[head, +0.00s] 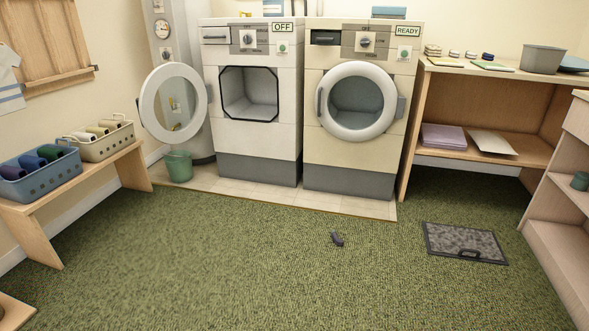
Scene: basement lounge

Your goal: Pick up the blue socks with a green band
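In the blue basket (45,183) on the left bench are several rolled items: a purple one (12,172), a dark blue one (34,162) and a dark green one (50,152). They may be socks. I cannot make out a green band on any blue item. Neither of my grippers is in view.
A beige basket (108,146) shares the bench (100,167). The left machine (252,140), marked OFF, has its round door (147,103) open. The right machine (318,148), marked READY, is shut. A grey floor hatch (464,240) lies right. The middle carpet is clear.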

